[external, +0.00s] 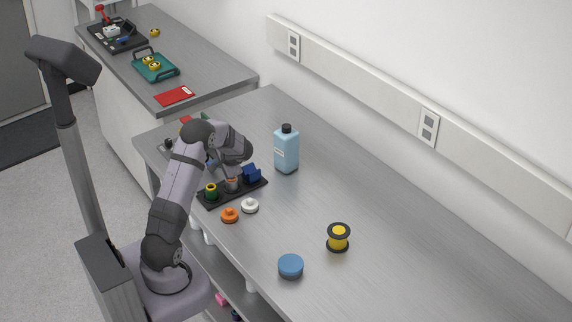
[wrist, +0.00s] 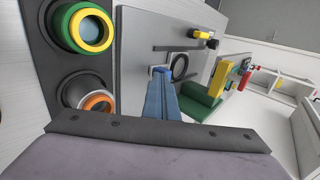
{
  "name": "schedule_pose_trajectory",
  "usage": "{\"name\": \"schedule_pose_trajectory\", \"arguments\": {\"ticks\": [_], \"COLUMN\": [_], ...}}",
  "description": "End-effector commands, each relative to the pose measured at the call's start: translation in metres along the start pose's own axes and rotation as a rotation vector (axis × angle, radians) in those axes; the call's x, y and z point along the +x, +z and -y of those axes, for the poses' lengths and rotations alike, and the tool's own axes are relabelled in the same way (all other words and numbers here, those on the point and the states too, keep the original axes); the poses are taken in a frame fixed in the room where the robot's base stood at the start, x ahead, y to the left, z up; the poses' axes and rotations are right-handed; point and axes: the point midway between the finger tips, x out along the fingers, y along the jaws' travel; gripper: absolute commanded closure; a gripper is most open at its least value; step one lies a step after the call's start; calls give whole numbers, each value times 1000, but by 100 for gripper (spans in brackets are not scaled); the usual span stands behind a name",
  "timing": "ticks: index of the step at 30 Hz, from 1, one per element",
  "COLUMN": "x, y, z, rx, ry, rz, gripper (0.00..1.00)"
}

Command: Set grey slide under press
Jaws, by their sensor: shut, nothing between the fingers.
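My gripper (external: 233,176) is over the black tray (external: 215,198), shut and empty. I cannot pick out the grey slide with certainty. A green block with a yellow upright (wrist: 220,77) and a red part stands beyond the plate and may be the press. In the external view my arm hides most of that area.
The tray holds a green-and-yellow ring piece (external: 211,190), a grey-and-orange piece (wrist: 88,96) and a blue block (external: 252,173). Orange (external: 229,215) and white (external: 250,206) knobs lie in front. A blue bottle (external: 286,150) stands behind. The bench's right side is mostly clear.

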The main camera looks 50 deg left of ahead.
Motion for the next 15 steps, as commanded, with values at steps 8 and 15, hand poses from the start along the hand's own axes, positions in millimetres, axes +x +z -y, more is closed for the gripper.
{"name": "schedule_pose_trajectory", "arguments": {"ticks": [8,15], "x": [52,62], "y": [1,1], "z": [44,56], "rx": [-3,0], "ry": [-1,-1], "rz": [2,0], "gripper": [100,100]}}
